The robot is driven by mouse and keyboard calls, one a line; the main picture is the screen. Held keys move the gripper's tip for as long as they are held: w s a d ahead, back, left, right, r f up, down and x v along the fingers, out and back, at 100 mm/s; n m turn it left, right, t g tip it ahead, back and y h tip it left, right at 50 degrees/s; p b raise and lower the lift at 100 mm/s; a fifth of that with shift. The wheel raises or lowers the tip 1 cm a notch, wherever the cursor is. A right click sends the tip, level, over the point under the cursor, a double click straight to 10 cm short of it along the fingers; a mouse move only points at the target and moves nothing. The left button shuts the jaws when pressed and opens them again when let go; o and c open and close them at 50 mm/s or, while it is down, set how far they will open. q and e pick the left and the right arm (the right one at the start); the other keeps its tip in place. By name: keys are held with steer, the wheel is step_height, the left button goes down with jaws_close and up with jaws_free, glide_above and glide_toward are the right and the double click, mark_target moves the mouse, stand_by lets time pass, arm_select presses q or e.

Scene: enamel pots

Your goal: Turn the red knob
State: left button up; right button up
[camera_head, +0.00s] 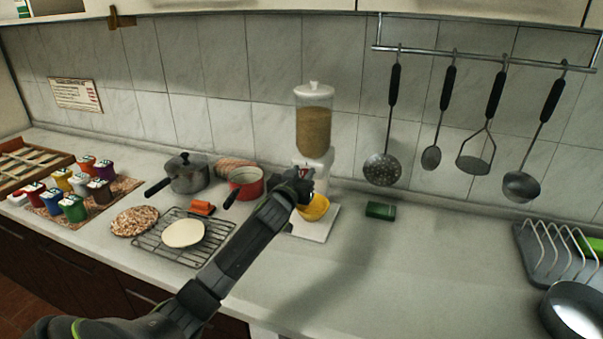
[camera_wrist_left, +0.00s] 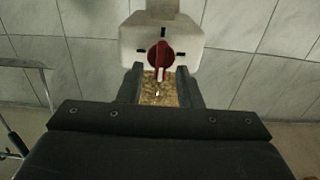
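The red knob (camera_wrist_left: 159,55) is on the white body (camera_wrist_left: 190,40) of a grain dispenser. In the head view only a small red patch of the knob (camera_head: 305,170) shows above my gripper. The wrist view appears upside down, with the knob's white pointer toward the grain-filled hopper (camera_wrist_left: 158,92). My left gripper (camera_wrist_left: 158,78) is open. Its fingertips show on either side just below the knob in the picture, with a gap around it; contact is not visible. In the head view my left gripper (camera_head: 302,184) is in front of the dispenser (camera_head: 315,160). My right gripper is out of view.
A yellow bowl (camera_head: 314,208) sits under the dispenser, close to my gripper. A red pan (camera_head: 245,184) and grey pot (camera_head: 187,175) stand left. A green box (camera_head: 381,211) lies right. Utensils hang from a rail (camera_head: 480,58). The counter's front middle is clear.

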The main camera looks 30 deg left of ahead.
arm_select(q)
steer(key=c, duration=0.6)
steer(key=shift+c, duration=0.2)
steer(key=shift+m+p, duration=0.3)
steer(key=shift+m, duration=0.3)
steer(key=shift+d+m+p, duration=0.15)
steer(key=shift+m+p, duration=0.3)
steer(key=shift+m, duration=0.55)
steer(key=m+p, duration=0.1)
steer(key=m, duration=0.2)
steer(key=m+p, duration=0.1)
steer(key=m, duration=0.2)
steer(key=d+m+p, duration=0.1)
steer(key=m, duration=0.2)
steer(key=shift+w+f+p, duration=0.15)
steer(key=shift+f+p, duration=0.25)
steer(key=m+p, duration=0.1)
steer(key=m, duration=0.4)
steer(key=shift+d+f+p, duration=0.1)
steer(key=shift+f+p, duration=0.3)
steer(key=shift+c, duration=0.2)
steer(key=shift+m, duration=0.4)
